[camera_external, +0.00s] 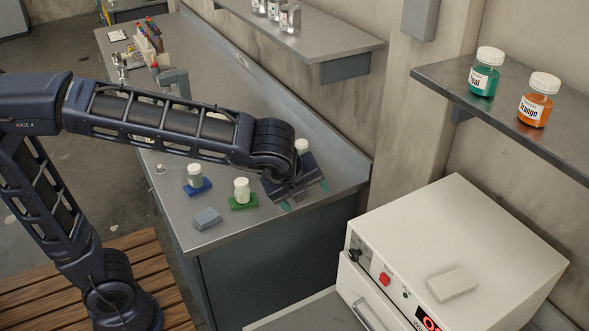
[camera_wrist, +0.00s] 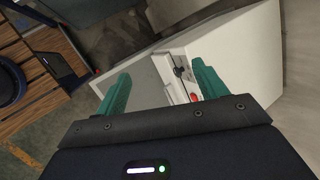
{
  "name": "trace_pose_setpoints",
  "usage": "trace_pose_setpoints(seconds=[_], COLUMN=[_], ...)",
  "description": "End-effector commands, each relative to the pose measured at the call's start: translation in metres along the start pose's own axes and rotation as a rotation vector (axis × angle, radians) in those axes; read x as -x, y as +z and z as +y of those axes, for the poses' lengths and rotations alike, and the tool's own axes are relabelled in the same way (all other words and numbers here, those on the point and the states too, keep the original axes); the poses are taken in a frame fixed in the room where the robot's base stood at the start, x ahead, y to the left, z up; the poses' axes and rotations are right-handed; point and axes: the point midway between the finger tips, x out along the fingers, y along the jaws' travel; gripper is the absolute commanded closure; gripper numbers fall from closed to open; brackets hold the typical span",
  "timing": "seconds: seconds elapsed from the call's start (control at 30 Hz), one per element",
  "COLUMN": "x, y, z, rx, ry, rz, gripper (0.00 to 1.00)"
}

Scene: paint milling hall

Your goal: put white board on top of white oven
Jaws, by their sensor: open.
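The white oven (camera_external: 500,225) stands at the lower right, with a black knob, a red switch and a lit red display on its front. A small flat white board (camera_external: 452,283) lies on the oven's top, near the front edge. My gripper (camera_external: 304,196) is open and empty above the right end of the bench, to the left of the oven and apart from the board. In the wrist view its two green fingers (camera_wrist: 160,85) are spread, with the oven (camera_wrist: 240,45) beyond them. The board cannot be made out in the wrist view.
A grey bench (camera_external: 260,232) holds a grey-blue block (camera_external: 207,218) and white-capped jars on blue and green pads, close to my arm. A wall shelf (camera_external: 500,108) with teal (camera_external: 486,72) and orange (camera_external: 537,100) jars hangs above the oven.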

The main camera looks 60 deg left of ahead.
Motion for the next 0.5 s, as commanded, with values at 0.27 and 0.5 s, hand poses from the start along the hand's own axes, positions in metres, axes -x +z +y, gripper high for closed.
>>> trace_pose_setpoints(seconds=[0.27,0.5], x=[0.009,0.009], y=[0.078,0.118], z=[0.094,0.180], rx=[0.648,1.211], ry=[0.053,0.111], rz=[0.002,0.044], gripper=[0.29,0.29])
